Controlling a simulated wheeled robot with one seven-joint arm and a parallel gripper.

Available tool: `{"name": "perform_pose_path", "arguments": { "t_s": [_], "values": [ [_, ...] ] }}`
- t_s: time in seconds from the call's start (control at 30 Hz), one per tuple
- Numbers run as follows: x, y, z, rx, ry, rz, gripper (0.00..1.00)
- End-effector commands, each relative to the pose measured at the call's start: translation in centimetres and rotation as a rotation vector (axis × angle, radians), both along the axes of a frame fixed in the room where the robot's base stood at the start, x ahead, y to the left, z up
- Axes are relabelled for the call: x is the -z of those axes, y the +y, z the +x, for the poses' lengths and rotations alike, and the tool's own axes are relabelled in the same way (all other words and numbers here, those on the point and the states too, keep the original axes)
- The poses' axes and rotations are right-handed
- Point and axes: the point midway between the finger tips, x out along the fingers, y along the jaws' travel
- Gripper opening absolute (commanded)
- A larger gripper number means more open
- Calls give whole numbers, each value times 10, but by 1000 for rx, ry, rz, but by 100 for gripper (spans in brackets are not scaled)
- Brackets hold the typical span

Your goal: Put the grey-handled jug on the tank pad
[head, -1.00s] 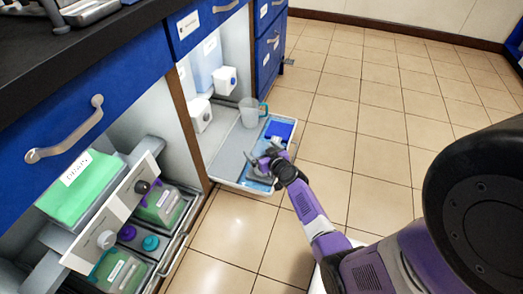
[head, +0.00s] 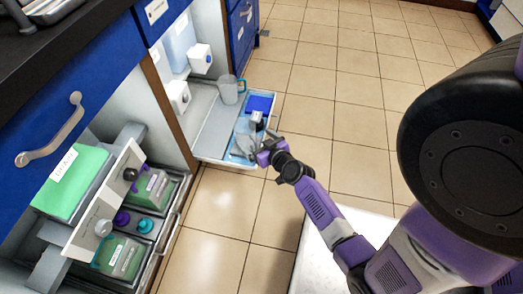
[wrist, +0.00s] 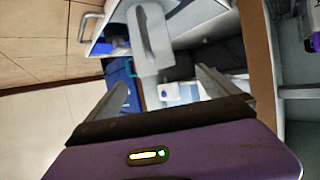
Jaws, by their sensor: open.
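A grey-handled jug stands on the pulled-out tray; its upright grey handle (head: 257,119) shows just beyond my gripper (head: 263,143) in the head view. My gripper is open and appears empty. The jug's body is hard to make out. A dark blue patch (head: 261,103) and a light blue patch (head: 238,151) lie on the tray; I cannot tell which is the tank pad.
A second clear jug with a blue-grey handle (head: 229,90) stands at the tray's far end. The tray (head: 209,140) sticks out of an open cabinet. White dispensers (head: 180,97) stand along its inner side. A drawer with green-filled containers (head: 152,187) is nearer. Tiled floor at right is clear.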

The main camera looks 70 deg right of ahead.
Motion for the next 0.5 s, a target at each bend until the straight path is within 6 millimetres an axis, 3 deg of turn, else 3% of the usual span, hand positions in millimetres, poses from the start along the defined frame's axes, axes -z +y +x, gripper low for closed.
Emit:
{"name": "perform_pose_path", "arguments": {
  "t_s": [0.13, 0.23, 0.37, 0.5],
  "values": [
    [-3, 65, -15, -75, 32, -13, 99],
    [-17, 118, -32, -147, 41, -29, 99],
    [-48, 181, -55, -249, 35, -53, 99],
    [-93, 239, -83, -367, 7, -69, 99]
  ]
}}
